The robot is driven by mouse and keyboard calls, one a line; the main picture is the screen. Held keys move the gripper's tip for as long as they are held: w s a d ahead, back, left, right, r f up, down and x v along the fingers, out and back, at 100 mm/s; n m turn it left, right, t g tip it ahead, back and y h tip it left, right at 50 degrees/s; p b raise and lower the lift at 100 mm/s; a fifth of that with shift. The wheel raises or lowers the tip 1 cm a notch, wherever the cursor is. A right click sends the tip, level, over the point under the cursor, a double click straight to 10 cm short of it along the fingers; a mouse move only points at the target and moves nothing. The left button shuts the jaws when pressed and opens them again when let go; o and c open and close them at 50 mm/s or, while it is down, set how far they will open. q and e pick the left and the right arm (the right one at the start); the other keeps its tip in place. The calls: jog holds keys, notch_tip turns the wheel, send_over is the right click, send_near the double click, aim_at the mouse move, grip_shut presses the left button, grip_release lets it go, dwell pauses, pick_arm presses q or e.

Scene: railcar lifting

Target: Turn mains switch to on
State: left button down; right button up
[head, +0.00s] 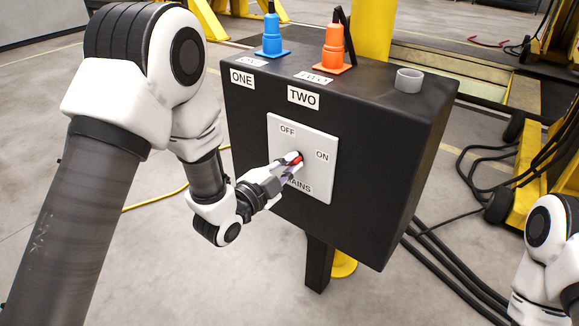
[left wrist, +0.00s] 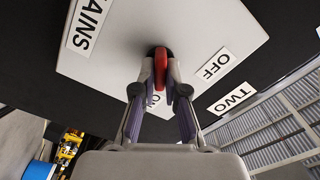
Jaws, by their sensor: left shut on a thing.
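The mains switch is a white plate (head: 318,172) on the front of a black box. It is marked OFF at the top, ON at the right and MAINS at the bottom. Its red handle (head: 298,159) also shows in the left wrist view (left wrist: 160,68). My left gripper (head: 290,164) is shut on the red handle, with one finger on each side of it. In the left wrist view the fingers partly cover the ON label, and the OFF label (left wrist: 215,65) is clear to the right. The handle's exact angle is hard to tell. My right gripper is out of view.
The black box (head: 370,130) stands on a post. On its top are a blue plug (head: 272,38), an orange plug (head: 333,50) and a grey ring (head: 409,80). Labels ONE (head: 242,78) and TWO (head: 303,97) are on its front. Black cables (head: 450,265) lie on the floor at right.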

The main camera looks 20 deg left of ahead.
pick_arm(q)
jog(key=shift+m, duration=0.4)
jog(key=c, duration=1.2)
grip_release()
jog(key=v, duration=0.7)
jog(key=shift+s, duration=0.2)
